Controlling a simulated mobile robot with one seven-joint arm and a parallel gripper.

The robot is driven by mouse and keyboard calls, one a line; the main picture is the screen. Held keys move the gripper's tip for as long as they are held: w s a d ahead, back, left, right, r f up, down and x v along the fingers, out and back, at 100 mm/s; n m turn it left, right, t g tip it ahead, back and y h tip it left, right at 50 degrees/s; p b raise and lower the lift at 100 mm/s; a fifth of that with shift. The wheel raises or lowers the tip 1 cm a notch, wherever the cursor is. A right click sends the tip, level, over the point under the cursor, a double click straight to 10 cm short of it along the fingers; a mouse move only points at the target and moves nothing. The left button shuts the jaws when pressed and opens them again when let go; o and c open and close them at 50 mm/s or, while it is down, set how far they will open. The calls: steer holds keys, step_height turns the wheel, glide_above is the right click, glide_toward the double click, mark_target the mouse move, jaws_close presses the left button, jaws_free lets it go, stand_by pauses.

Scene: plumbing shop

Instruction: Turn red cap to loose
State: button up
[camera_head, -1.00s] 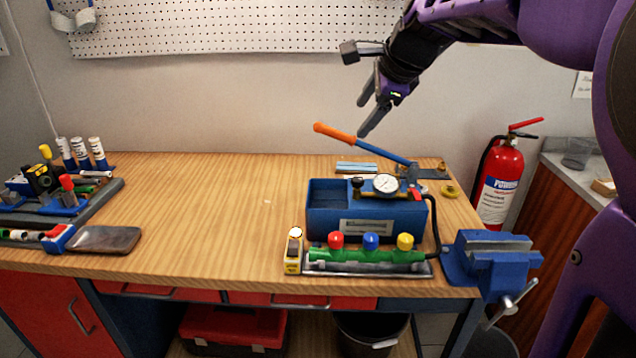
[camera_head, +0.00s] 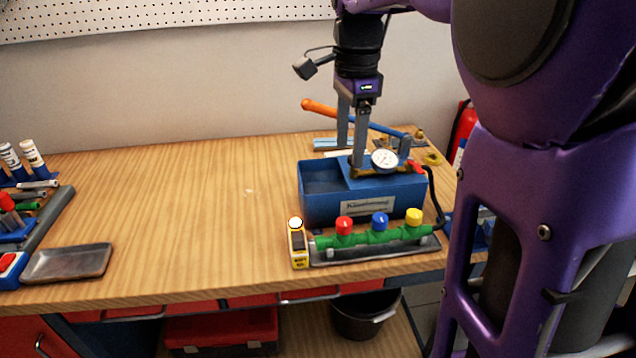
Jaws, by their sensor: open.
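The red cap (camera_head: 344,225) is the leftmost of three caps on a green manifold (camera_head: 362,239) in a dark tray near the table's front edge. A blue cap (camera_head: 379,221) and a yellow cap (camera_head: 413,217) stand to its right. My gripper (camera_head: 351,158) points down with its two fingers apart and empty. In the picture it is above and behind the red cap, in front of or over the blue pump box. I cannot tell its exact height. The red cap is fully visible.
The blue pump box (camera_head: 318,207) with a gauge (camera_head: 384,161) and orange-handled lever (camera_head: 320,107) stands just behind the manifold. The table's middle (camera_head: 200,210) is clear. A grey dish (camera_head: 68,263) lies at left.

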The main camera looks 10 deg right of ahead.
mark_target(344, 221)
steer(key=f+b, duration=0.3)
steer(key=f, duration=1.4)
steer(key=shift+w+f, duration=0.2)
jaws_close()
